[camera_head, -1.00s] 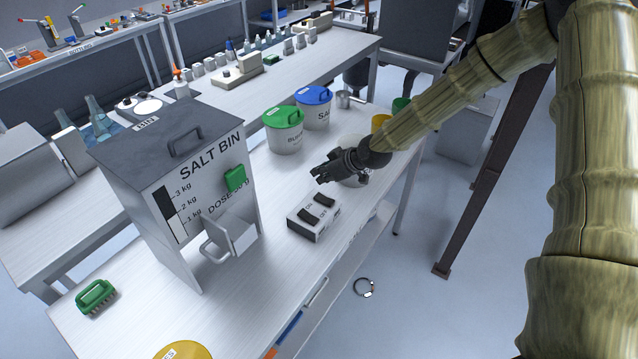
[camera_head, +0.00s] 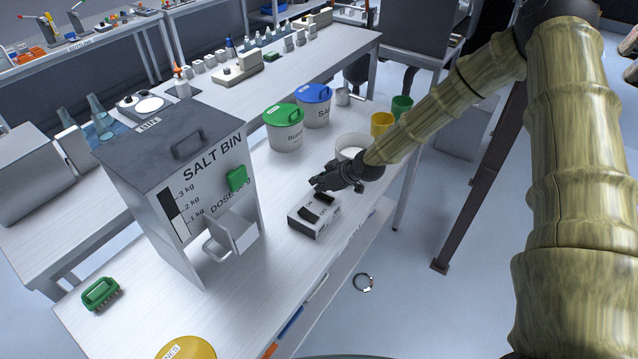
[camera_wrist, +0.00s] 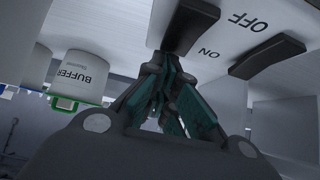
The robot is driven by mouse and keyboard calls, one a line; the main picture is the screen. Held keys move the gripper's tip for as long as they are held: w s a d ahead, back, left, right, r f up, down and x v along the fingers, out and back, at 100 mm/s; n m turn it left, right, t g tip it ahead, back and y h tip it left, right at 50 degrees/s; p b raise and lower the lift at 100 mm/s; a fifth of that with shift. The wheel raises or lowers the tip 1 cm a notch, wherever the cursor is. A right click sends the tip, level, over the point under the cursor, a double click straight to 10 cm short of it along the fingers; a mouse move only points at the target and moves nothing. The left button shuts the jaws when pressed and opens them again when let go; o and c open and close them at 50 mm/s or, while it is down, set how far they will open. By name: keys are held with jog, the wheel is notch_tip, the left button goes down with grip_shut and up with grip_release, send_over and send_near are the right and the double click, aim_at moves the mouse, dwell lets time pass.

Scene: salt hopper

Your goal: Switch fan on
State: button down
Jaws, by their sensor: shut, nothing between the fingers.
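A light grey switch box (camera_head: 303,226) stands on the white bench in the head view, with two dark rocker switches on its sloping top. ON and OFF are printed on it, and no fan label is legible. In the wrist view, one rocker (camera_wrist: 190,26) is just beyond my fingertips and the other rocker (camera_wrist: 265,54) is to the right. My gripper (camera_head: 318,186) is shut and empty, just above the far side of the box. It also shows in the wrist view (camera_wrist: 172,62). I cannot tell whether the fingertips touch the near rocker.
The salt bin (camera_head: 175,205) stands to the left. Behind are a green-lidded buffer bucket (camera_head: 285,133) and a blue-lidded bucket (camera_head: 314,112). A white open tub (camera_head: 350,143) is close behind my gripper. The bench in front of the box is clear.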

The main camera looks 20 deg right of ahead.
jog(key=shift+f, duration=0.15)
jog(key=shift+w+a+f, duration=0.1)
jog(key=shift+f, duration=0.05)
jog(key=shift+s+d+r, duration=0.2)
jog(key=shift+s, duration=0.05)
dwell(0.4)
jog(key=shift+s+d+r, duration=0.2)
jog(key=shift+s+d, duration=0.05)
jog(key=shift+s, duration=0.1)
